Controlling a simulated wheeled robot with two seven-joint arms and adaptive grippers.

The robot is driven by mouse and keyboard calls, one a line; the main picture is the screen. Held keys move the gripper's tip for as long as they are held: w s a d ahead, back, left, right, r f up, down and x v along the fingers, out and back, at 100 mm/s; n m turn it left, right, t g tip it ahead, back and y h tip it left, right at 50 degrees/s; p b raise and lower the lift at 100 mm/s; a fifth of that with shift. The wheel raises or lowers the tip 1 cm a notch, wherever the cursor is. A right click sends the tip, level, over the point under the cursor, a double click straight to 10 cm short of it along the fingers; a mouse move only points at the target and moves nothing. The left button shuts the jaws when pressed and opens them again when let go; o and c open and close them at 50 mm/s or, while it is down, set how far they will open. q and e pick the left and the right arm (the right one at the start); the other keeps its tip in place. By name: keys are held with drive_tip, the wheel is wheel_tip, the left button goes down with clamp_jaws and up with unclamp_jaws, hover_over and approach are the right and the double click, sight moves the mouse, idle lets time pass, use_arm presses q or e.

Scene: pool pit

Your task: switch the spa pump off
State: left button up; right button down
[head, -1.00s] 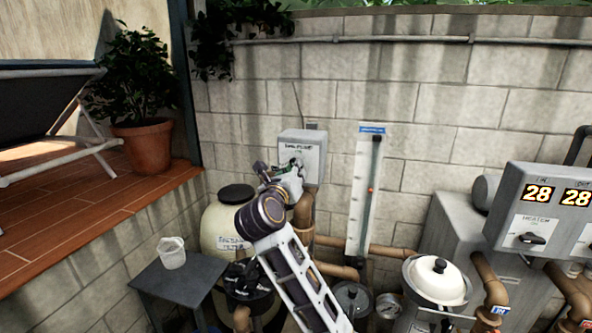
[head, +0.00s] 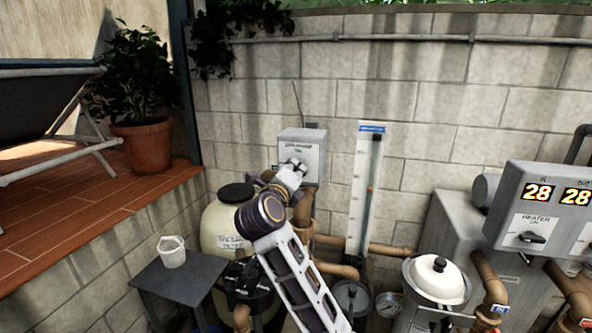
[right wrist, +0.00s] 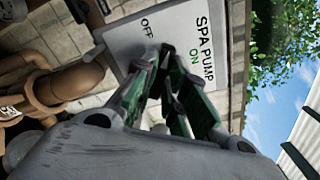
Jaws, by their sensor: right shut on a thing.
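The spa pump switch box (head: 314,148) is a grey box on the block wall, with a white label plate. In the right wrist view the label (right wrist: 203,30) reads SPA PUMP, with a green ON and a black OFF. My right gripper (head: 295,163) is at the front of the box. In the right wrist view its green-padded fingers (right wrist: 166,52) come together against the plate between ON and OFF, shut on the switch knob. The knob itself is mostly hidden by the fingertips, so its position cannot be told. My left gripper is not in view.
A heater control box (head: 533,215) with red-yellow digits and a dark knob stands at the right. A tan filter tank (head: 218,225), pipes and a flow gauge (head: 363,190) surround my right arm. A white cup (head: 172,252) stands on a grey side table (head: 180,281).

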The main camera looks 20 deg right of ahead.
drive_tip(key=shift+n, duration=3.8)
drive_tip(key=c, duration=1.4)
unclamp_jaws()
drive_tip(key=shift+o, duration=0.2)
drive_tip(key=shift+a, duration=0.1)
drive_tip(key=v, duration=0.7)
